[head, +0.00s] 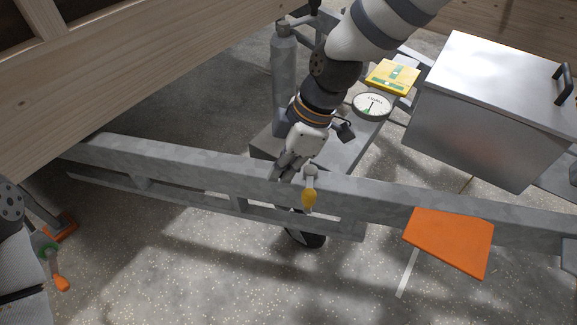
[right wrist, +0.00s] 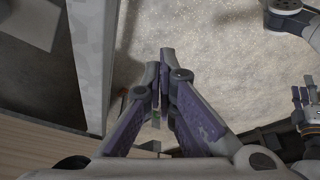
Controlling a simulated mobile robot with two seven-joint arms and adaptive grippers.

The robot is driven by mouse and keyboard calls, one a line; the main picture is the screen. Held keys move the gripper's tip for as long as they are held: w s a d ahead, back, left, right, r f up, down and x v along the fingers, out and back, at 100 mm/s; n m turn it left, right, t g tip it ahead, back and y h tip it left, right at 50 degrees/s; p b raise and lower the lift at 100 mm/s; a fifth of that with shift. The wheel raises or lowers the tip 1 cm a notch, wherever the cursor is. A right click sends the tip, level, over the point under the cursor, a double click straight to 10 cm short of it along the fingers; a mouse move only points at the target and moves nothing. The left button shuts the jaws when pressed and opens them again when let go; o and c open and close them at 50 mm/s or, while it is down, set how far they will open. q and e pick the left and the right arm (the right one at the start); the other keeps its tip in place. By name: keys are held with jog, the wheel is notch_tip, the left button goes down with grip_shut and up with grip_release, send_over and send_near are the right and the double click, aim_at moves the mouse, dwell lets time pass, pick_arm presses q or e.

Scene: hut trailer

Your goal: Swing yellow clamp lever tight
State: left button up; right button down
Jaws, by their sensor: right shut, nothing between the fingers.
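The yellow clamp lever (head: 309,196) hangs from a round grey pivot on the grey frame rail (head: 390,197) in the head view. Its yellow grip points downward. My right gripper (head: 281,177) is at the rail just left of the lever, pointing down. Its fingers are shut and empty; they also show closed together in the right wrist view (right wrist: 165,80). I cannot tell whether they touch the lever. The lever is not clear in the right wrist view. A dark gripper, seemingly my left (right wrist: 304,98), shows partly at the right edge there; its opening is unclear.
A dark wheel (head: 305,236) sits under the rail. An orange plate (head: 450,242) is right of the lever. A metal box (head: 490,110), a round gauge (head: 371,105) and a grey cylinder (head: 284,68) stand behind. A wooden wall (head: 110,70) overhangs at upper left. Speckled floor is open in front.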

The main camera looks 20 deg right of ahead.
pick_arm(q)
jog(key=shift+s+f, duration=0.1)
jog(key=shift+f, duration=0.05)
pick_arm(e)
notch_tip(320, 180, down, 6)
jog(key=d, duration=0.1)
jog(key=shift+s+d, duration=0.2)
jog(key=shift+d, duration=0.2)
